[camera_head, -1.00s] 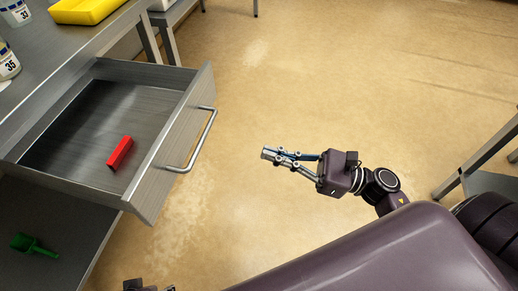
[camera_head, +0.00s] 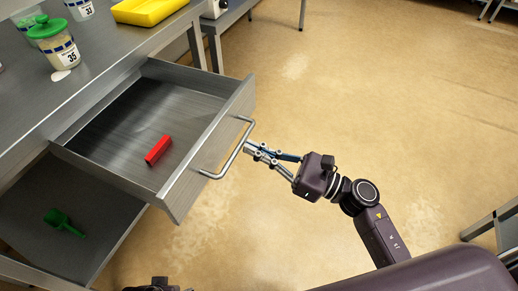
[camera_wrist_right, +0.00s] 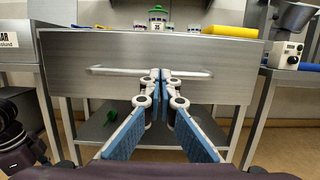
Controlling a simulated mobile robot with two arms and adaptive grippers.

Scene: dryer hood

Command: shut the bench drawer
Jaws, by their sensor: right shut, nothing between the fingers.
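The bench drawer (camera_head: 205,155) is pulled out from under the steel bench at the left of the head view. Its front panel (camera_wrist_right: 200,50) fills the middle of the right wrist view. The drawer's bar handle (camera_head: 230,150) faces my right gripper (camera_head: 250,148). The right gripper is shut and empty, its fingertips at or very near the handle bar; I cannot tell whether they touch. In the wrist view the fingertips (camera_wrist_right: 160,75) overlap the middle of the handle (camera_wrist_right: 105,71). A red block (camera_head: 158,150) lies inside the drawer. Part of my left gripper (camera_head: 155,286) shows at the bottom edge.
On the bench top (camera_head: 95,65) stand a green-lidded jar (camera_head: 58,45) labelled 35, another jar (camera_head: 80,8) and a yellow tray (camera_head: 148,10). A green scoop (camera_head: 62,221) lies on the lower shelf. Another table (camera_head: 490,225) stands at the right.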

